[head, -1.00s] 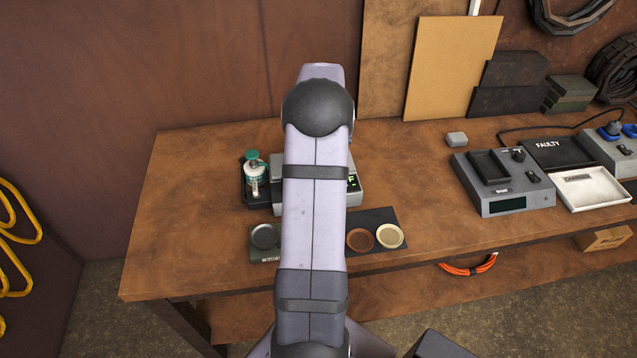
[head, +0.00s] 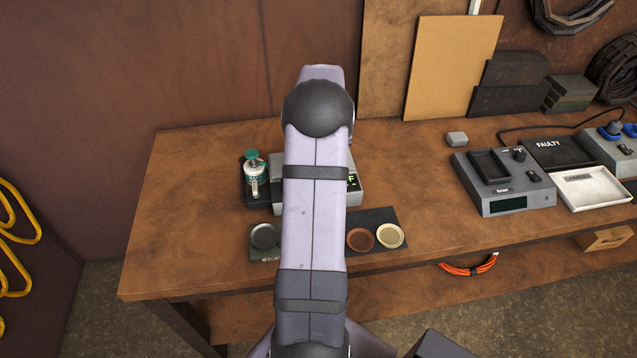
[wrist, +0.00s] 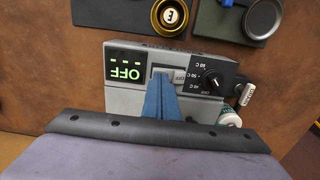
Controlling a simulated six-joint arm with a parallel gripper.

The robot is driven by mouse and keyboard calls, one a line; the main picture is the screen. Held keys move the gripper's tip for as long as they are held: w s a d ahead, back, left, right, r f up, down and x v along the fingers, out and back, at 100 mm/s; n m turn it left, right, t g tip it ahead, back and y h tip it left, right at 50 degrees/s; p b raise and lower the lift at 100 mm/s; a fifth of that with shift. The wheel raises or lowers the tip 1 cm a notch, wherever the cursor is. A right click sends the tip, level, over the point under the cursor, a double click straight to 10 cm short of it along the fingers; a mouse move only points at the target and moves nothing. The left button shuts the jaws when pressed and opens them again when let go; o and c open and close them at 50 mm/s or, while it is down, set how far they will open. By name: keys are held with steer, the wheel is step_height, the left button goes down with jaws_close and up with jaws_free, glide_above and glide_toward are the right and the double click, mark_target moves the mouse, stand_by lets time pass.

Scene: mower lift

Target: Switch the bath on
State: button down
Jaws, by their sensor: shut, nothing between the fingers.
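The bath is a grey box with a dark panel. In the wrist view its front (wrist: 120,102) shows upside down, with a green display (wrist: 125,68) reading OFF, a pale rocker switch (wrist: 163,72) and a black dial (wrist: 210,79) with temperature marks. My gripper (wrist: 160,82) is shut and empty, its blue fingertips at the switch's edge; I cannot tell whether they touch it. The fingers hide part of the switch. In the head view my arm covers most of the bath (head: 350,200), and my gripper is hidden behind it.
A teal-capped bottle (head: 254,175) stands beside the bath. In front lie a grey dish plate (head: 262,240) and a dark mat (head: 372,217) with brown and cream discs. Farther right are a grey device (head: 515,203), a FAULTY pad (head: 560,153) and a white tray (head: 592,203).

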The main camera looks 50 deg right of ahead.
steer(key=shift+f, duration=0.45)
steer(key=shift+r, duration=0.1)
steer(key=shift+r+p, duration=2.85)
steer(key=shift+r, duration=0.6)
